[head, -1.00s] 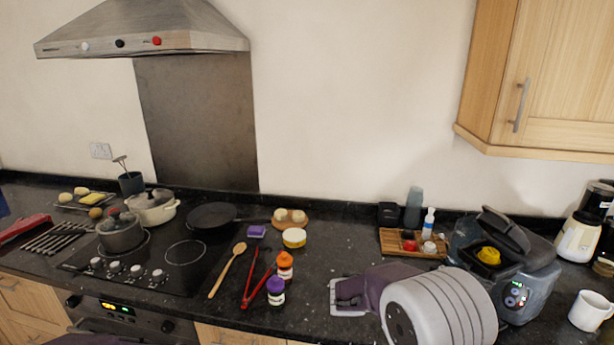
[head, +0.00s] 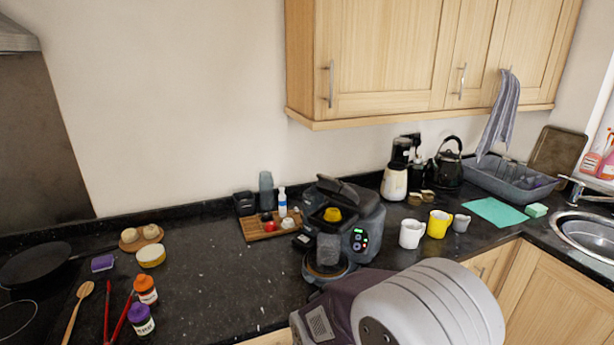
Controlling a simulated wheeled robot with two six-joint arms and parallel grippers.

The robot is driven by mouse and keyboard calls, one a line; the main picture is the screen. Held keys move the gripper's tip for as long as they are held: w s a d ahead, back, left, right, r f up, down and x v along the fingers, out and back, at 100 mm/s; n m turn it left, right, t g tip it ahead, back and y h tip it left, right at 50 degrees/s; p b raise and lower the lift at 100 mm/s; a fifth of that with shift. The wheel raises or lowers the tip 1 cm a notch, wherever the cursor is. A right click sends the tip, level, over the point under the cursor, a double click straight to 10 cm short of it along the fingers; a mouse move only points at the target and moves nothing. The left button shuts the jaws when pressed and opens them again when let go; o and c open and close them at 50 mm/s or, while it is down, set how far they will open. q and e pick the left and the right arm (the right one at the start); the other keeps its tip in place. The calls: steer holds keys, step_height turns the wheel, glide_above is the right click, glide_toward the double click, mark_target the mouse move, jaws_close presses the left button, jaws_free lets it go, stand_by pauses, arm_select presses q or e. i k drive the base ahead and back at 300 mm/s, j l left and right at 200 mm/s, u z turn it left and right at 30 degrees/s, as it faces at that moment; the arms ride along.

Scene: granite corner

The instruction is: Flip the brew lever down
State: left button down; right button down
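The coffee machine (head: 362,222) stands on the dark granite counter right of centre in the head view. Its black lid (head: 337,190) is raised, and something yellow (head: 333,214) sits in the opening under it. Lit buttons show on its front. I cannot make out which part is the brew lever. My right arm comes in at the lower right, in front of the machine. The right gripper's fingers are not clearly visible. My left gripper is not in view.
A wooden tray (head: 253,234) with small items is left of the machine. A white mug (head: 412,233) and a yellow mug (head: 438,223) stand right. Bottles with orange (head: 145,283) and purple (head: 139,312) caps stand at front left. Counter between bottles and machine is clear.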

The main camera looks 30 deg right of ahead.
mark_target(333, 189)
steer(key=z, duration=1.15)
